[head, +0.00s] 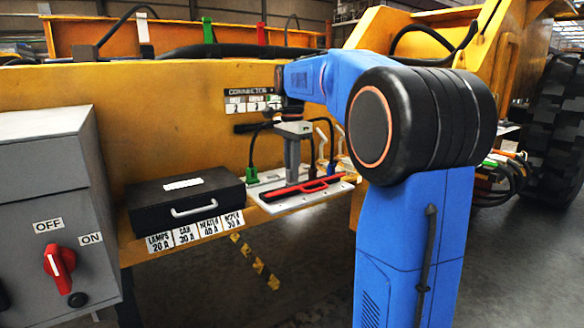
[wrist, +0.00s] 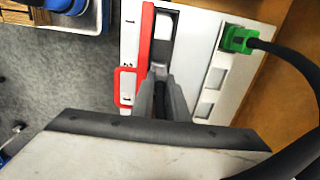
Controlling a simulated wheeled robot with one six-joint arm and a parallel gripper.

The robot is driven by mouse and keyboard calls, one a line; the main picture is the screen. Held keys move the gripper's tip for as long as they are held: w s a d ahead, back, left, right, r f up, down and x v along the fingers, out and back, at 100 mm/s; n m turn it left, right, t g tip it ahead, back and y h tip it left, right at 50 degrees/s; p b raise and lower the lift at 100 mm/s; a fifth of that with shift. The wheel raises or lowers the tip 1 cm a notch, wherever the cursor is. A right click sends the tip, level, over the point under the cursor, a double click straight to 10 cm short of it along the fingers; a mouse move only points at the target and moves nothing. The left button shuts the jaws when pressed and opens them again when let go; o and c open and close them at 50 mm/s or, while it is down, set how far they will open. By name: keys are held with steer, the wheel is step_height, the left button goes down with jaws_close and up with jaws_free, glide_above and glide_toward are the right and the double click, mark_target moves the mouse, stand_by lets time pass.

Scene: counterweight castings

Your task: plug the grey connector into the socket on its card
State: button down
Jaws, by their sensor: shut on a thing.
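My gripper (head: 292,180) points straight down over the white board (head: 335,188), just behind its red bar. In the wrist view its grey fingers (wrist: 160,85) are close together on a small grey piece between the tips. I take it for the grey connector (wrist: 159,71), but the fingers hide most of it. The fingertips are low at the board, beside the red bar (wrist: 146,45). Whether the connector touches the board or is in a socket cannot be told. The card (head: 250,101) headed CONNECTOR is on the yellow wall; its small print is not readable.
A green connector (wrist: 238,38) with a black cable stands on the board, above two pale square openings (wrist: 214,78). A blue connector (head: 332,167) stands at its right. A black case (head: 185,195) lies left of the board, near a grey switch box (head: 50,180).

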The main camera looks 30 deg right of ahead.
steer(key=shift+f, duration=0.6)
steer(key=c, duration=1.7)
jaws_free()
steer(key=shift+o, duration=0.2)
step_height(320, 180, up, 17)
steer(key=shift+r, duration=0.2)
steer(key=shift+a, duration=0.1)
steer(key=s+a+f+n+t, duration=0.3)
steer(key=s+a+f+n, duration=0.7)
steer(key=s+f, duration=0.45)
steer(key=s+a+f+n+t, duration=0.1)
steer(key=s+a+f+n, duration=0.1)
steer(key=s+f, duration=0.6)
steer(key=s+a+f+n, duration=0.3)
steer(key=s+f+n, duration=0.2)
steer(key=f, duration=0.7)
steer(key=s, duration=0.2)
steer(key=shift+s+a+f+n+t, duration=0.3)
steer(key=shift+s+f+t, duration=0.05)
steer(key=shift+t, duration=0.05)
